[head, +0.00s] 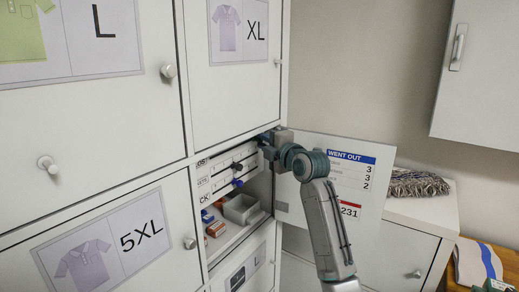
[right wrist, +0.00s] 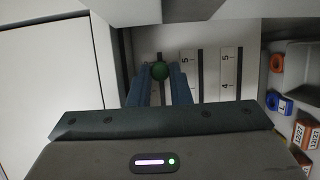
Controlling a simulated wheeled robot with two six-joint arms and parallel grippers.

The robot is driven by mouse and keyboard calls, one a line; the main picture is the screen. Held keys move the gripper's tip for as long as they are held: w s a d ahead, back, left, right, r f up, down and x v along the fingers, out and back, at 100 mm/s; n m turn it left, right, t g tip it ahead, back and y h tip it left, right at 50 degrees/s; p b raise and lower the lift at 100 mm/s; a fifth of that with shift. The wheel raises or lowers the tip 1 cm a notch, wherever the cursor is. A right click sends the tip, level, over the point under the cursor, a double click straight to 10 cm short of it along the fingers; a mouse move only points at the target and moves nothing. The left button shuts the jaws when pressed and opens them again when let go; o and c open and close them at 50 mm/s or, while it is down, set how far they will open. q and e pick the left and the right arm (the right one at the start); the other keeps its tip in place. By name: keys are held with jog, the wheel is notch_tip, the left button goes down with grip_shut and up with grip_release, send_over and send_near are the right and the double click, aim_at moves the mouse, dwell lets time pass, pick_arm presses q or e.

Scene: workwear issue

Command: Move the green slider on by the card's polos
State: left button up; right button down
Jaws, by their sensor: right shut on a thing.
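The green slider (right wrist: 160,71) shows as a round knob between the fingertips of my right gripper (right wrist: 161,78) in the right wrist view. The gripper is shut on it. In the head view my right gripper (head: 265,146) reaches into the open cubby at the top slider row and hides the green knob. Below it are a black slider (head: 237,167) and a blue slider (head: 238,183) on white scale strips. The "WENT OUT" card (head: 350,170) hangs on the open door, showing 3, 3 and 2; my wrist hides its row pictures or names. My left gripper is not in view.
The open door (head: 372,212) stands just right of my right arm. A grey bin (head: 240,208) and small orange and blue boxes (head: 216,229) lie below the sliders. Closed locker doors with polo labels (head: 100,240) surround the cubby.

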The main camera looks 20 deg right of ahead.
jog(key=shift+w+d, duration=0.3)
jog(key=shift+d, duration=0.15)
jog(key=c, duration=1.6)
grip_release()
jog(key=shift+w+d, duration=0.1)
jog(key=shift+d, duration=0.05)
jog(key=b+v, duration=0.5)
jog(key=v, duration=0.5)
jog(key=shift+s, duration=0.4)
